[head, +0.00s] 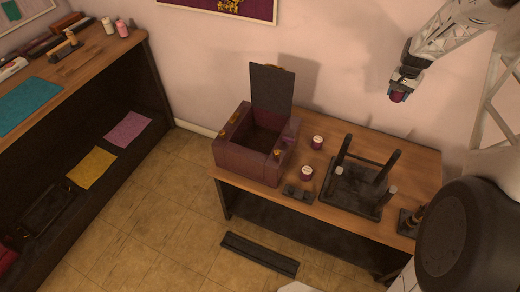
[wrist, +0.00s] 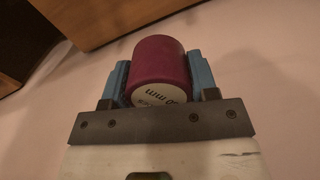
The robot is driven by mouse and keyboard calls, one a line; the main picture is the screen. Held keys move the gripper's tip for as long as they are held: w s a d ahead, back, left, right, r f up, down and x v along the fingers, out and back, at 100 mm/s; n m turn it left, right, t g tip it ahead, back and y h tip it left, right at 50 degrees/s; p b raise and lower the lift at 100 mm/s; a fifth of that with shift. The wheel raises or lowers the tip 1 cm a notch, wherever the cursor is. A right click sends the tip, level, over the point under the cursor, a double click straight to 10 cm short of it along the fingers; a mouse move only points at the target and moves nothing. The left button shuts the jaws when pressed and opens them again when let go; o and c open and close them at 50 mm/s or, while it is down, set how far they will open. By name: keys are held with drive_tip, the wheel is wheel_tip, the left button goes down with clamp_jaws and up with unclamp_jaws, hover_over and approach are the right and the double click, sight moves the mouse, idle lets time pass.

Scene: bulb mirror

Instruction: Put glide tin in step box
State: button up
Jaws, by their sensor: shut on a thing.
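A small maroon tin with a white lettered end is held in my gripper (head: 401,87), high above the right part of the table. This held tin (head: 397,97) fills the space between the blue fingertips in the wrist view (wrist: 160,62); its lettering is only partly readable, so I take it as the glide tin. The step box (head: 245,166) appears to be the maroon box with brass-coloured fittings at the table's left end. Its dark lid (head: 271,88) stands open and the inside looks dark and empty. My gripper is well apart from it, up and to the right.
Two similar white-topped maroon tins, one farther back (head: 317,142) and one nearer (head: 306,174), stand right of the box. A small dark block (head: 298,192) lies nearby. A dark upturned stool-like frame (head: 352,190) occupies the middle of the table (head: 420,163). A shelf unit stands left.

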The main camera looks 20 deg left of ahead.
drive_tip(key=s+a+r+n, duration=0.1)
drive_tip(key=a+r+n, duration=0.35)
drive_tip(key=a, duration=0.95)
drive_tip(key=s+a+r+n, duration=0.1)
drive_tip(key=a+r+n, duration=0.4)
drive_tip(key=a, duration=1)
drive_tip(key=s+a+r+n, duration=0.1)
drive_tip(key=s+a+n, duration=0.1)
drive_tip(key=s+a, duration=0.3)
drive_tip(key=s+a+r+n, duration=0.2)
drive_tip(key=s+a, duration=0.3)
drive_tip(key=a, duration=0.6)
drive_tip(key=s+a+r+n, duration=0.2)
drive_tip(key=s+a, duration=0.3)
drive_tip(key=a, duration=0.3)
drive_tip(key=shift+s+a+n, duration=0.1)
drive_tip(key=shift+s+n, duration=0.15)
drive_tip(key=shift+n, duration=0.3)
drive_tip(key=s+a+f+n, duration=0.1)
drive_tip(key=s+a+f, duration=0.3)
drive_tip(key=s+f, duration=0.2)
drive_tip(key=s+d+f+m, duration=0.2)
drive_tip(key=d+f, duration=0.3)
drive_tip(key=f, duration=0.6)
drive_tip(key=s+d+f+m, duration=0.1)
drive_tip(key=d+f, duration=0.4)
drive_tip(key=f, duration=0.7)
drive_tip(key=shift+s+f+m, duration=0.15)
drive_tip(key=shift+s+m, duration=0.25)
drive_tip(key=shift+m, duration=0.5)
